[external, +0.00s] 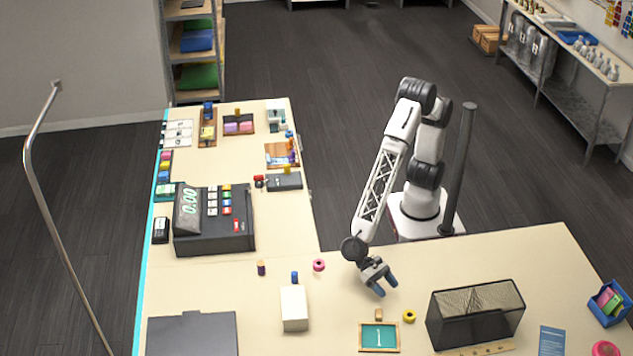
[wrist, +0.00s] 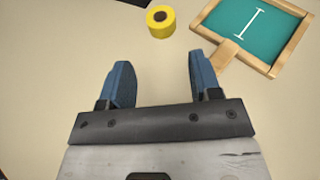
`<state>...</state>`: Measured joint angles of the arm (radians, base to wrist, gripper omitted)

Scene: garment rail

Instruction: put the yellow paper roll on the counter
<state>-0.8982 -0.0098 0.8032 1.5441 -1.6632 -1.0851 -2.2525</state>
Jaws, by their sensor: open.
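The yellow paper roll (external: 409,315) stands on the cream counter (external: 355,298), between a small framed teal board and a black mesh box. In the wrist view the roll (wrist: 161,21) shows its dark core, at the top middle, beyond my fingertips. My gripper (external: 382,287) is low over the counter, up and to the left of the roll in the external view. In the wrist view my gripper (wrist: 158,75) has its two blue fingers wide apart, with only bare counter between them.
The teal board (external: 379,337) with a wooden handle lies left of the roll, and the mesh box (external: 474,314) stands to its right. A pink roll (external: 319,265), a white box (external: 294,308) and a cash register (external: 213,220) are further left. Bare counter surrounds my gripper.

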